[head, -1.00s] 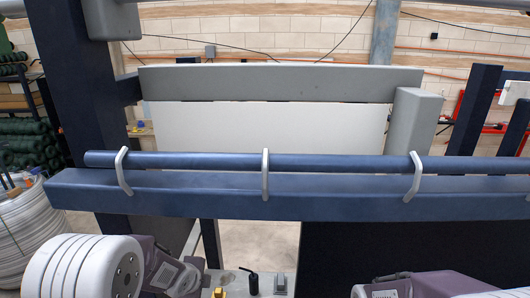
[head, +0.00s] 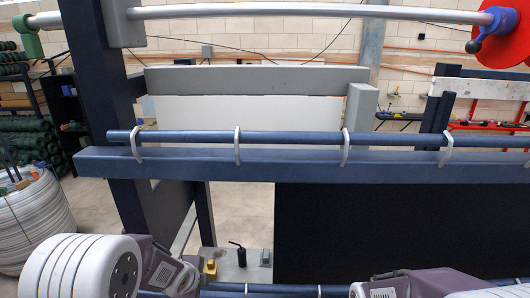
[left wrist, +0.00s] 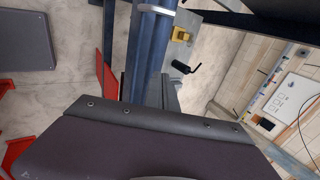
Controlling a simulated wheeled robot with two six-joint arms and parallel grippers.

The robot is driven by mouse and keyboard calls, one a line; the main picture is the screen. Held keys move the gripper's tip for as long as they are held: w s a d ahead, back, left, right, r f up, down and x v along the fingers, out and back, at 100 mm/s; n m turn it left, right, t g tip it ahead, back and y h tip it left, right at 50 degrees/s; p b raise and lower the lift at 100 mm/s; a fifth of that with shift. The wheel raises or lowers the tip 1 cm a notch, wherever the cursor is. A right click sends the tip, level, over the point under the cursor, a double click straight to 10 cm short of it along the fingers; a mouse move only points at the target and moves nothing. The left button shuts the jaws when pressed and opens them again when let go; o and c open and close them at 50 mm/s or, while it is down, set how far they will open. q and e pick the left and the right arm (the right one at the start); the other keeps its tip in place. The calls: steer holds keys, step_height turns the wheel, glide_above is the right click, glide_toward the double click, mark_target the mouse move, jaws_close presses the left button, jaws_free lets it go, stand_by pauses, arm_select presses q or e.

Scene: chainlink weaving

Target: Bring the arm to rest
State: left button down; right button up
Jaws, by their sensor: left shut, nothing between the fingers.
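My left arm (head: 165,266) comes in at the lower left of the head view, with its white rounded joint and purple-grey link low in front of the frame. My left gripper (left wrist: 165,118) shows in the left wrist view as a dark housing with bolts across the bottom. It is shut and empty; its fingertips are hard to make out. In the head view the gripper itself is not visible. My right arm (head: 415,284) shows at the bottom right, and its gripper is out of view.
A blue beam (head: 270,167) carries a blue rod (head: 290,139) in grey hooks (head: 237,146). Above is a silver bar (head: 240,12) with a red disc (head: 503,38). A black crank (head: 239,253) and a yellow part (head: 211,268) stand on a grey plate. White coils (head: 35,220) stand left.

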arm_select(q)
steer(key=shift+t, duration=0.3)
step_height(320, 180, down, 6)
steer(key=b, duration=0.7)
steer(key=shift+s+d+b, duration=0.1)
steer(key=shift+d+b, duration=0.05)
steer(key=shift+b, duration=0.2)
steer(key=s+f+n+g+b, duration=0.6)
steer(key=s+f+n+b, duration=0.3)
steer(key=s+n, duration=0.9)
step_height(320, 180, down, 3)
steer(key=shift+d+f+n, duration=0.15)
steer(key=shift+d+n, duration=0.15)
steer(key=shift+n, duration=0.1)
arm_select(e)
step_height(320, 180, down, 18)
steer(key=shift+w+r, duration=0.15)
